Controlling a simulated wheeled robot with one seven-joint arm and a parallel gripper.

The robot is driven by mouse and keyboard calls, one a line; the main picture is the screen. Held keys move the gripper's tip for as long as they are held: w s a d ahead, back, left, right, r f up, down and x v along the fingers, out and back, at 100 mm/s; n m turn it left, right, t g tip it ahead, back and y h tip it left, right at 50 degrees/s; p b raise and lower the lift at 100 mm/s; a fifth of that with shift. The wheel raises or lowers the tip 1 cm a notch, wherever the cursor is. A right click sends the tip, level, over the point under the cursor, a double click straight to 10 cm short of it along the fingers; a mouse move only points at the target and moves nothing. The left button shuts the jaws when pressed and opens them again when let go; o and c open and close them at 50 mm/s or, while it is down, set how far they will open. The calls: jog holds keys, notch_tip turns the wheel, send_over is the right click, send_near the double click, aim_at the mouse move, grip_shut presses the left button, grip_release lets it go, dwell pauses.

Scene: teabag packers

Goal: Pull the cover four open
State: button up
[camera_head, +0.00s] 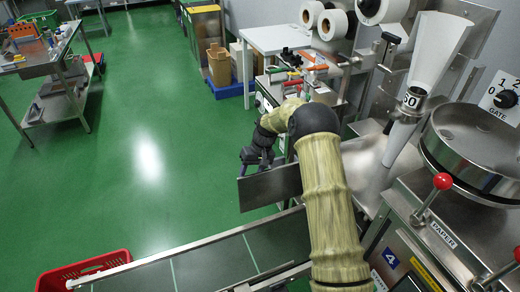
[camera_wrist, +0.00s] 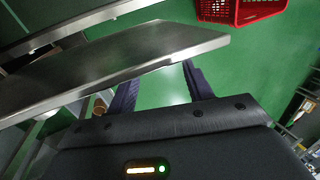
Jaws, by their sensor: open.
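A flat metal panel (camera_head: 270,187) juts out from the machine side, left of the blue "4" label (camera_head: 391,258); no marking shows on the panel, so I cannot tell for sure that it is cover four. My gripper (camera_head: 256,158) is just beyond its upper edge in the head view, partly hidden by my arm. In the wrist view, the panel (camera_wrist: 120,70) crosses in front of the open fingers of my gripper (camera_wrist: 158,82) and covers their tips. Nothing shows between the fingers. Contact with the panel cannot be told.
A long belt or chute (camera_head: 215,260) runs along the front. A red crate (camera_head: 85,272) stands on the floor at its left end and shows in the wrist view (camera_wrist: 240,8). A steel pan (camera_head: 475,150) and red-knobbed levers are at right.

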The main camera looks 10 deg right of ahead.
jog(key=s+v, duration=0.1)
jog(key=v, duration=1.2)
jog(key=shift+w+b, duration=0.45)
jog(key=shift+w, duration=0.05)
jog(key=shift+r, duration=0.1)
jog(key=s+d+r+m+t+h+p, duration=0.1)
jog(key=s+d+r+p, duration=0.1)
jog(key=s, duration=1.3)
jog(key=s+d+r+m+t+h+p, duration=0.1)
jog(key=s+d+r+t+h+p, duration=0.1)
jog(key=s, duration=1.4)
jog(key=shift+d+r+m+h, duration=0.3)
jog(key=shift+r, duration=0.4)
jog(key=shift+s, duration=0.1)
